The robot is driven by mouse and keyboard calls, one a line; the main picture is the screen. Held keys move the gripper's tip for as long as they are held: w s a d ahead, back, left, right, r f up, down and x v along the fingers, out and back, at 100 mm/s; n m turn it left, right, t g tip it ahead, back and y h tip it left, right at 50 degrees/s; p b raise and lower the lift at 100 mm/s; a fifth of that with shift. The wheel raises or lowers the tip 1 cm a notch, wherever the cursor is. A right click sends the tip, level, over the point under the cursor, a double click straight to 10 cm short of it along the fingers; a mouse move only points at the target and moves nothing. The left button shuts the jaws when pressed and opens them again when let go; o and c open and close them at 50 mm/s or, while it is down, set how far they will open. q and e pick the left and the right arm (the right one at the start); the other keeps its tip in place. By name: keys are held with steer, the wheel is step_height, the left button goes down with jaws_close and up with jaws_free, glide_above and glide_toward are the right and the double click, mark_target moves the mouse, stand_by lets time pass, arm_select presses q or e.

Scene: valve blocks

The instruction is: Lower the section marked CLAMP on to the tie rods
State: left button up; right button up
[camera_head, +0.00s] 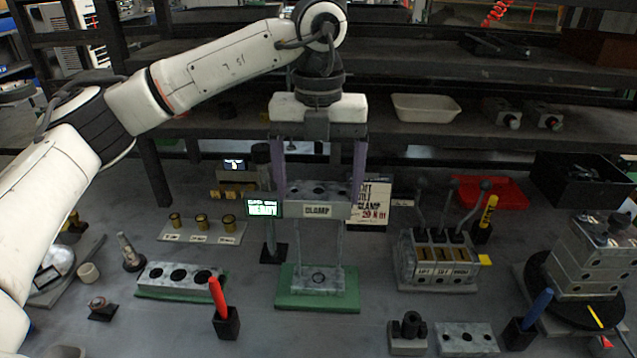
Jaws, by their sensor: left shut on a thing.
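The grey section marked CLAMP (317,211) is between the two long purple-grey fingers of my left gripper (318,178). The gripper points straight down and is shut on the section. The section looks level, with dark holes in its top face, and is held well above the base block (317,280) on its green plate (290,299). Thin upright tie rods (341,245) show between section and base. I cannot tell whether their tops are in the section's holes. My right gripper is not in view.
A small green-lit display (263,208) on a stand is close at the left of the section. A lever block (437,260) stands right, a drilled block (180,276) left. A red marker (218,297) in a holder stands front left. A printed card (372,205) is behind.

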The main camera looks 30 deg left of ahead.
mark_target(318, 190)
arm_select(q)
steer(key=shift+f+b, duration=1.2)
steer(key=shift+f, duration=0.55)
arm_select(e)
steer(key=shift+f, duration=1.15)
arm_select(q)
steer(key=shift+f+b, duration=0.65)
steer(key=shift+f, duration=0.35)
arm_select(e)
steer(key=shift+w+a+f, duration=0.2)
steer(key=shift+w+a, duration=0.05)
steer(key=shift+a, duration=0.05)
arm_select(q)
steer(key=shift+f+b, duration=0.65)
steer(key=shift+f, duration=0.35)
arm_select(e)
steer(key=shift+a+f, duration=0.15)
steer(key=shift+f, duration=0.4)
arm_select(q)
steer(key=shift+f+b, duration=0.55)
steer(key=shift+f, duration=0.25)
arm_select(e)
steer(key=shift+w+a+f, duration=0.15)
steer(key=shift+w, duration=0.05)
arm_select(q)
steer(key=shift+f+b, duration=0.8)
steer(key=shift+f, duration=0.4)
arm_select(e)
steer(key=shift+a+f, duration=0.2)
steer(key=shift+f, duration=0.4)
